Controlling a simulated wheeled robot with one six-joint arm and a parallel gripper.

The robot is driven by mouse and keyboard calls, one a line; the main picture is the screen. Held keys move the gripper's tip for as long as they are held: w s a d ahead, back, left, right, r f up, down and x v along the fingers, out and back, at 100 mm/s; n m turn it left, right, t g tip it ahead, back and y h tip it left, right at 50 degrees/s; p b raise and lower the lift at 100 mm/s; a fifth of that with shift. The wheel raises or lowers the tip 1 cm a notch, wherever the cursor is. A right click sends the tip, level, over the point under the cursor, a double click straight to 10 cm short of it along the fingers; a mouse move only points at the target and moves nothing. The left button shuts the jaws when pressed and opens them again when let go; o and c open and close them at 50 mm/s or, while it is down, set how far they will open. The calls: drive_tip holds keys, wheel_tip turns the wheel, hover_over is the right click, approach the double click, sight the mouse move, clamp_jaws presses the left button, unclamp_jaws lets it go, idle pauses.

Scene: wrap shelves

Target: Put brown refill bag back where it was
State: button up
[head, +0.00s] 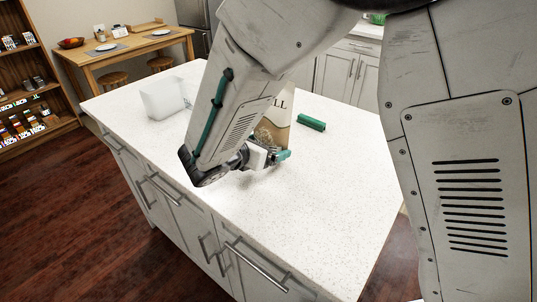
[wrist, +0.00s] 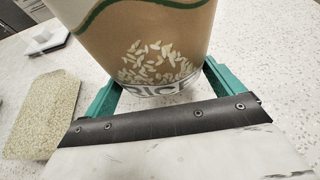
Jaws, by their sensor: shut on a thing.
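The brown refill bag (head: 274,127) is upright at the island counter, partly hidden behind my arm in the head view. The wrist view also shows my gripper (wrist: 163,88) shut on the bag's end nearest the camera. I cannot tell whether the bag touches the counter.
The white speckled island counter (head: 330,190) is mostly clear at the front right. A translucent white bin (head: 163,98) stands at its far left. A beige speckled block (wrist: 42,115) lies left of the bag. A wooden shelf (head: 30,85) with small goods and a dining table (head: 125,45) stand beyond.

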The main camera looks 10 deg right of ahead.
drive_tip(key=shift+w+d, duration=0.15)
drive_tip(key=shift+d, duration=0.15)
drive_tip(key=shift+w+d+f, duration=0.1)
drive_tip(key=shift+d+f, duration=0.1)
drive_tip(key=shift+f, duration=1.6)
drive_tip(key=shift+f, duration=0.1)
drive_tip(key=shift+f, duration=0.1)
drive_tip(key=o, duration=0.9)
drive_tip(key=shift+a+r, duration=0.15)
drive_tip(key=shift+r, duration=0.05)
drive_tip(key=v, duration=1.2)
